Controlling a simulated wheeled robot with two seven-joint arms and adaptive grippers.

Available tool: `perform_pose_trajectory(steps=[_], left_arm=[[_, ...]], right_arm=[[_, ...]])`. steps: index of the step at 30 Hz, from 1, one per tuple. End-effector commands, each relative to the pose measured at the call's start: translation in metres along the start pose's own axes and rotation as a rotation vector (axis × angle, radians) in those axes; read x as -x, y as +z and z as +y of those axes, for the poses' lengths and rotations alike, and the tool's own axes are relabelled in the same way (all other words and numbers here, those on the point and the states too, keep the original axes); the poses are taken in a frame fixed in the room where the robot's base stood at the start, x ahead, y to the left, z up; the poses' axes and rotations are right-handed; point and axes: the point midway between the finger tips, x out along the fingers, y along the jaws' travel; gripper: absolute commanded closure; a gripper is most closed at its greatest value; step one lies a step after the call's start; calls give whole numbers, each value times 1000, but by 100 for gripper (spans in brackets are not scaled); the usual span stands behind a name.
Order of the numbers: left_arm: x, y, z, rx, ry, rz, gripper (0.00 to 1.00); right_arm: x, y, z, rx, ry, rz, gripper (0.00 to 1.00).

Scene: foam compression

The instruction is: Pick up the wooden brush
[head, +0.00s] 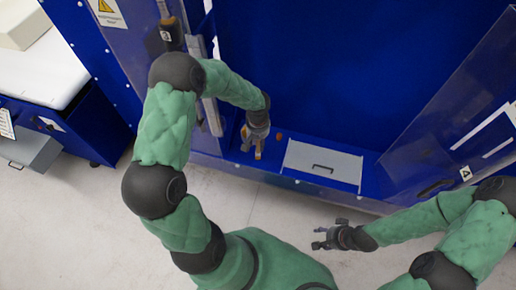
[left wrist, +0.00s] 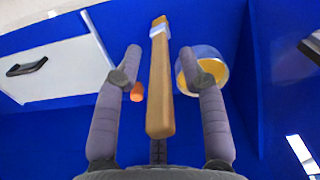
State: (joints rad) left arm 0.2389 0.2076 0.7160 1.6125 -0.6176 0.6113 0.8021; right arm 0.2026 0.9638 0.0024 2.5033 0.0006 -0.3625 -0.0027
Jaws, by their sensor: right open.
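The wooden brush (left wrist: 161,85) lies between the spread fingers of my left gripper (left wrist: 159,62) in the left wrist view, with a visible gap on each side. Its light brown handle end is nearest the camera and a pale band shows near its far end. In the head view my left gripper (head: 252,147) is low over the blue floor of the machine, with part of the brush (head: 258,153) showing at its fingers. My right gripper (head: 325,236) is open and empty above the pale floor, outside the machine.
A round, yellowish item with a pale rim (left wrist: 203,68) lies right of the brush, behind the right finger. A small orange piece (left wrist: 137,92) lies by the left finger. A light panel with a dark handle (head: 322,162) is beside them. A clear door (head: 455,100) stands at right.

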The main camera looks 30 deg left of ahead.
Motion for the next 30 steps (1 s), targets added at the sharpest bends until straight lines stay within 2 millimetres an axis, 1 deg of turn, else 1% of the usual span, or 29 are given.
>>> perform_pose_trajectory(steps=[1, 2, 3, 16, 20, 23, 27, 29, 30], left_arm=[[0, 0, 0, 0, 0, 0, 80], [0, 0, 0, 0, 0, 0, 89], [0, 0, 0, 0, 0, 0, 100], [1, 0, 0, 0, 0, 0, 100], [6, 0, 0, 1, 1, 1, 100], [14, -1, 0, 0, 1, 2, 100], [34, -1, 0, 0, 1, 4, 100], [44, 8, 4, -3, 0, 3, 100], [51, 14, 6, -3, 1, 4, 100]], right_arm=[[0, 0, 0, 0, 0, 0, 50], [0, 0, 0, 0, 0, 0, 50], [0, 0, 0, 0, 0, 0, 50], [0, 0, 0, 0, 0, 0, 50], [0, 0, 0, 0, 0, 0, 50], [1, 0, 0, 0, 0, 0, 50], [2, 0, -1, 0, 0, 0, 50], [3, 0, -1, 0, 0, 0, 50], [3, 0, -1, 0, 0, 0, 50]])
